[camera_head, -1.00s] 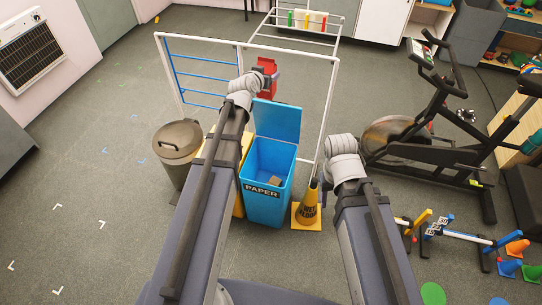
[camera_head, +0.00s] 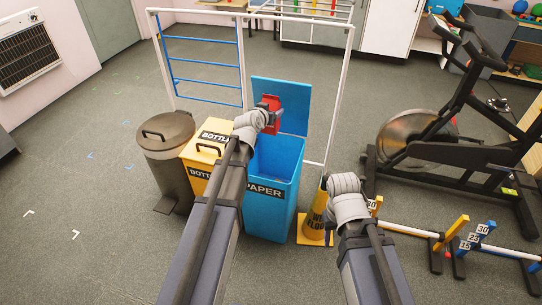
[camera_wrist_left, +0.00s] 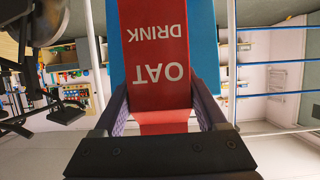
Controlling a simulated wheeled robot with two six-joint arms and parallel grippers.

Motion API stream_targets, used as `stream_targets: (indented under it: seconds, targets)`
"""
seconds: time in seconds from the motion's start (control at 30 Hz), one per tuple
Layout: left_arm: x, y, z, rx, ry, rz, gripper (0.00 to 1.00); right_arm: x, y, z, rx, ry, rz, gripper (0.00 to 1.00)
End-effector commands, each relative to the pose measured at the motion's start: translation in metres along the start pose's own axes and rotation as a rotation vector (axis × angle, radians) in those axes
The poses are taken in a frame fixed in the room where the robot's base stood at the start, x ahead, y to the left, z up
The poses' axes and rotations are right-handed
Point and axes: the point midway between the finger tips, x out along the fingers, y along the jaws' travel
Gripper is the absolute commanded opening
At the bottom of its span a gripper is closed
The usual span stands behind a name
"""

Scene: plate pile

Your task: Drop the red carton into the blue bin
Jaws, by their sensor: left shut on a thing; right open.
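The red carton (camera_head: 272,116) is in my left gripper (camera_head: 266,114), held above the opening of the blue bin (camera_head: 268,210) and in front of its raised blue lid (camera_head: 281,92). In the left wrist view the carton (camera_wrist_left: 155,75), lettered "OAT DRINK" upside down, sits between the two fingers (camera_wrist_left: 161,108). Blue shows behind it. The bin is marked "PAPER" on its front and its near part is partly covered by my left arm. My right gripper (camera_head: 328,184) is open to the right of the bin, its fingers mostly hidden by the wrist.
A yellow bottle bin (camera_head: 203,150) and a grey-brown lidded bin (camera_head: 167,150) stand left of the blue bin. A white frame (camera_head: 338,90) rises behind. An exercise bike (camera_head: 440,140) stands at right.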

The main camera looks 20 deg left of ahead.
Motion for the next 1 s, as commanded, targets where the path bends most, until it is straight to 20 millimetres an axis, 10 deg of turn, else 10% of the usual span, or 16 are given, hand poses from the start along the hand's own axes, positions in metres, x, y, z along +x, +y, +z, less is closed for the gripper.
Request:
stream_targets:
  seconds: [0.03, 0.4, 1.0]
  targets:
    - [0.013, 0.0, 0.03, 0.0, 0.0, 0.0, 0.21, 0.032, -0.003, -0.002, -0.001, 0.0, 0.0, 0.5]
    - [0.054, 0.0, 0.121, 0.0, 0.0, 0.0, 0.21, 0.132, -0.013, -0.008, -0.004, 0.001, 0.001, 0.5]
    - [0.065, 0.0, 0.145, 0.0, 0.0, 0.0, 0.21, 0.158, -0.015, -0.009, -0.001, 0.001, 0.001, 0.5]
